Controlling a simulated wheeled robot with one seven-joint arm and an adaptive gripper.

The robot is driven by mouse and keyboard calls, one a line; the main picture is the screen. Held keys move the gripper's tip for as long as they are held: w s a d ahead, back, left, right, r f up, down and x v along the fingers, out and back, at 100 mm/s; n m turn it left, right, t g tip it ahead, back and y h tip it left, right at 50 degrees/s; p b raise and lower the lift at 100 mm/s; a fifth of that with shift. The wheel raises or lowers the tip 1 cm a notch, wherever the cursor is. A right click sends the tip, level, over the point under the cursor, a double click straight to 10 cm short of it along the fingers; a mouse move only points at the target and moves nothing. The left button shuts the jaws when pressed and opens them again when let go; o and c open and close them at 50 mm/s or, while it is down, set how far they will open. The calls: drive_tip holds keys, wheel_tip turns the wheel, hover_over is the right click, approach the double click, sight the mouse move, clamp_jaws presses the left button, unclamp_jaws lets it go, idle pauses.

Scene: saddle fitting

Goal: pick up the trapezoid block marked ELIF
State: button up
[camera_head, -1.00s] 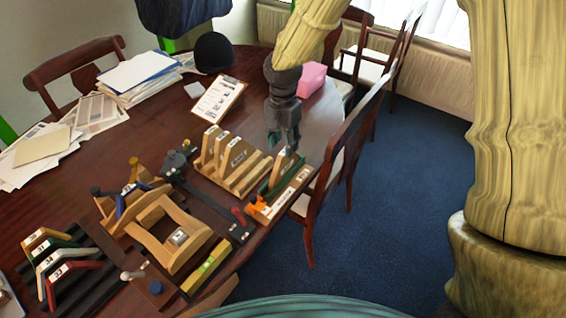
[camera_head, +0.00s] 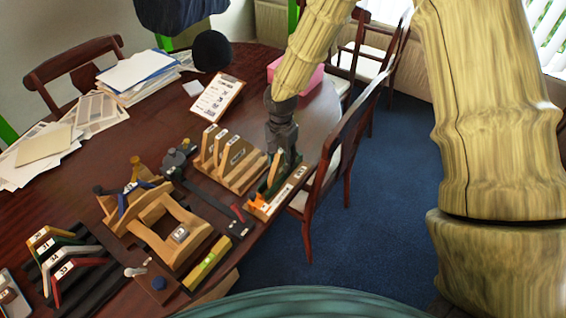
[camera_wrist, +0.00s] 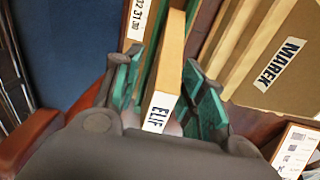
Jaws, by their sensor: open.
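The trapezoid block marked ELIF (camera_wrist: 168,70) is tan wood, with its label at the near end in the wrist view. It stands on edge in a small holder (camera_head: 283,196) with a numbered white strip, at the table's right edge. My gripper (camera_wrist: 163,88) is open, with one green-padded finger on each side of the block. In the head view my gripper (camera_head: 281,165) is low over the holder and partly hides the block. I cannot tell whether either pad touches the wood.
A wooden rack (camera_head: 236,180) of larger blocks, one marked MAREK (camera_wrist: 280,62), stands close beside the holder. A chair (camera_head: 338,150) is near the table's right edge. A clipboard (camera_head: 217,97) and a pink box (camera_head: 314,78) lie behind. Wooden frames (camera_head: 170,235) stand at left.

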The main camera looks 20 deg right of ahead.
drive_tip(key=shift+f, duration=0.75)
drive_tip(key=shift+c, duration=0.5)
clamp_jaws()
